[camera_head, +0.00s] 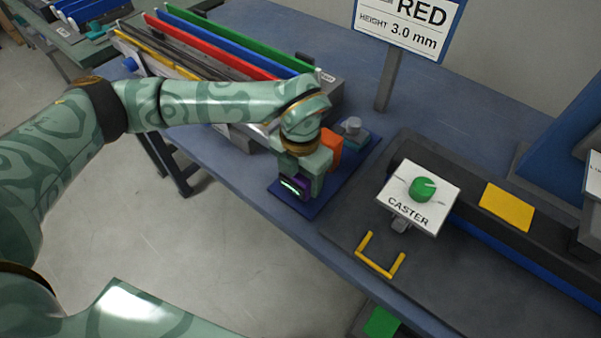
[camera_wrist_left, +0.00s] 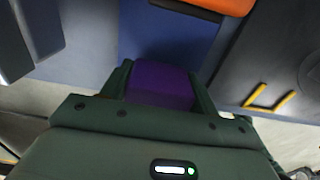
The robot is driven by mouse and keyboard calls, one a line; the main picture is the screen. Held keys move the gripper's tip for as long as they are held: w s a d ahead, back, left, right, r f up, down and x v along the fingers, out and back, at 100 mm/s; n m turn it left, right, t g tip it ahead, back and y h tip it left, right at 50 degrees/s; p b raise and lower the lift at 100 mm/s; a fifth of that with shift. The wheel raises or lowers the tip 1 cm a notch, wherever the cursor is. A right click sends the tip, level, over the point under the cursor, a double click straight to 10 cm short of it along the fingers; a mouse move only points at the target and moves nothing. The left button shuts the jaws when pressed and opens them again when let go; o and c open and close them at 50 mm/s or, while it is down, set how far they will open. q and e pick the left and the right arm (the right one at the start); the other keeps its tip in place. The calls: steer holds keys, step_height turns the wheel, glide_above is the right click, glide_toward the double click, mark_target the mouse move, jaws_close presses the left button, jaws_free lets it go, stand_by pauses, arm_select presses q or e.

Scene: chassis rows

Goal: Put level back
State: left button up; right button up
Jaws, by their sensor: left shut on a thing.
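The level seems to be the purple block (camera_wrist_left: 160,84), held between the fingers of my left gripper (camera_wrist_left: 160,78) in the left wrist view. In the head view my left gripper (camera_head: 302,182) points down over the blue mat (camera_head: 333,193), shut on this block. Only a small purple patch (camera_head: 303,184) of it shows there. I cannot tell whether the block touches the mat. An orange thing (camera_head: 333,145) stands just behind the gripper on the mat, and a grey-topped piece (camera_head: 352,129) is beside it. My right gripper is out of view.
A rack with coloured strips (camera_head: 235,55) lies behind my left arm. A RED sign (camera_head: 401,25) stands at the back.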

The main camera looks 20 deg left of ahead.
arm_select(q)
steer(key=shift+f, duration=0.45)
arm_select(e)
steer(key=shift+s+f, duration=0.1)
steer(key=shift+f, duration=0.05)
arm_select(q)
steer(key=shift+f, duration=0.35)
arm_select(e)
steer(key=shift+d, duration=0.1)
arm_select(q)
steer(key=o, duration=1.2)
steer(key=shift+o, duration=0.2)
steer(key=shift+r, duration=0.1)
step_height(320, 180, up, 16)
steer(key=p, duration=0.4)
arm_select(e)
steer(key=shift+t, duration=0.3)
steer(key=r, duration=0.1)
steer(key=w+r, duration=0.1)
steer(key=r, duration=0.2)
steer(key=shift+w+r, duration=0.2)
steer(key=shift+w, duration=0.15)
